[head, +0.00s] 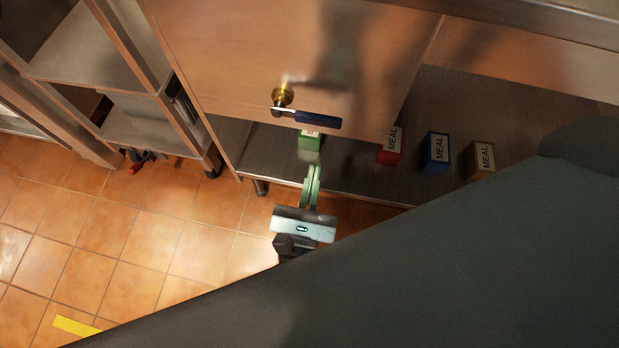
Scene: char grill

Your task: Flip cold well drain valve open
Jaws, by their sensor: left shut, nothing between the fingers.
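The drain valve shows in the head view as a brass fitting (283,95) on the underside front of the metal cabinet, with a dark blue lever handle (318,119) pointing right and slightly down. My left gripper (312,170) is below the handle in the picture, its green fingers shut and empty, pointing up toward the cabinet. It is apart from the handle in the picture; the depth gap is hard to judge. A large dark part of my own arm covers the lower right. My right gripper is not in view.
On the lower shelf (345,180) stand a green box (310,141), a red MEAL box (389,150), a blue MEAL box (435,152) and a brown MEAL box (481,160). A metal shelf rack (85,65) stands at left. The tiled floor (130,245) is mostly clear, with a yellow strip (75,326).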

